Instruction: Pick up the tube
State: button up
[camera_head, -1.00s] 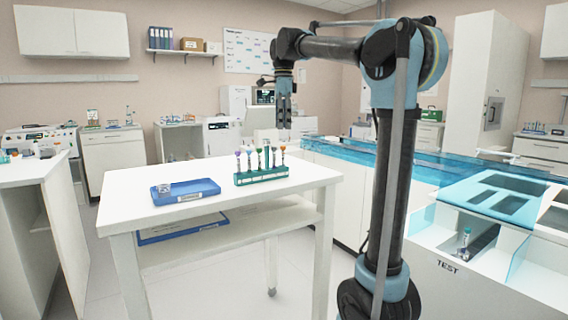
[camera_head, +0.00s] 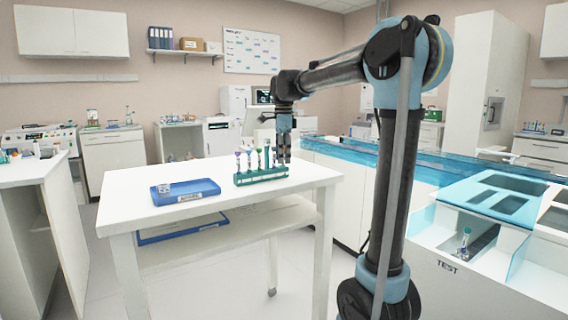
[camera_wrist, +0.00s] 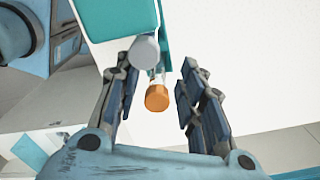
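A green rack (camera_head: 262,178) stands on the white table in the head view and holds several upright tubes with coloured caps. One has a purple cap (camera_head: 238,154). My gripper (camera_head: 281,158) points down at the rack's right end. In the wrist view my gripper (camera_wrist: 160,68) is open, with a finger on each side of an orange-capped tube (camera_wrist: 157,97). A grey-capped tube (camera_wrist: 145,50) is close beside it, near the left finger. The orange cap is hidden behind my gripper in the head view. I see no finger closed on it.
A blue tray (camera_head: 205,190) with a small clear item lies left of the rack on the white table (camera_head: 150,235). Another tube (camera_head: 464,238) stands in the bay marked TEST at the right. The tabletop in front of the rack is clear.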

jog(key=shift+f, duration=0.7)
jog(key=shift+c, duration=0.2)
grip_shut()
notch_tip(320, 180, up, 10)
jog(key=shift+r, duration=0.1)
jog(key=shift+f, duration=0.25)
jog(key=shift+f, duration=4.55)
